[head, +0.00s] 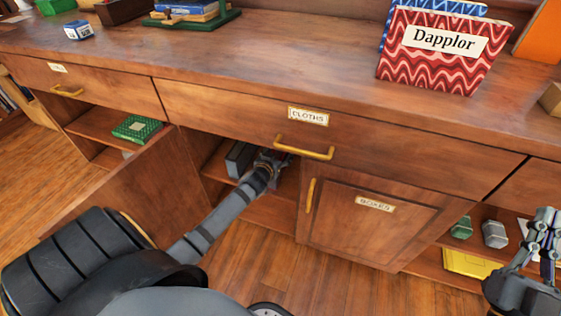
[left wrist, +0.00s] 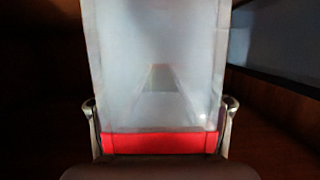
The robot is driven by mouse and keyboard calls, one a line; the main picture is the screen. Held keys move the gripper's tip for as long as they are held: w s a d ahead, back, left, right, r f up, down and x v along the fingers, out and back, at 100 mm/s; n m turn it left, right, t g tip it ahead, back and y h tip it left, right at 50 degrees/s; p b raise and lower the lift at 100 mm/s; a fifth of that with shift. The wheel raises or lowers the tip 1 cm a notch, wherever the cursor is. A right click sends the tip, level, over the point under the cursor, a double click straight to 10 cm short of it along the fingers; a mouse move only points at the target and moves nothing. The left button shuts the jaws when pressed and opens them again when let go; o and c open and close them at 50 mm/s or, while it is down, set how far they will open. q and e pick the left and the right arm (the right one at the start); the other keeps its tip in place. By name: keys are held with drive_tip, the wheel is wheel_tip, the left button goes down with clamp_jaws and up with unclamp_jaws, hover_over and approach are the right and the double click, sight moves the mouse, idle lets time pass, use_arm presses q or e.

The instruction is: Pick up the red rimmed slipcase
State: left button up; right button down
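The slipcase (left wrist: 160,70) fills the middle of the left wrist view, a pale grey-white panel with a red rim (left wrist: 160,144) along its lower edge. My left gripper (left wrist: 160,112) has one finger at each side of it, spread wide, close to its edges. I cannot make out any firm contact. In the head view my left gripper (head: 270,162) reaches into the open compartment below the "CLOTHS" drawer, and the slipcase there is hidden or too small to tell. My right gripper (head: 541,232) is at the right edge, fingers apart and empty, away from the slipcase.
The compartment's open door (head: 135,190) stands left of my left arm. A dark upright item (head: 239,160) is beside my left gripper. The "CLOTHS" drawer (head: 230,110) is just above, and the shut "BOXES" door (head: 370,215) is to the right. A red Dapplor box (head: 440,70) stands on top.

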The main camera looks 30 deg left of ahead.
use_arm(q)
clamp_jaws()
idle(0.5)
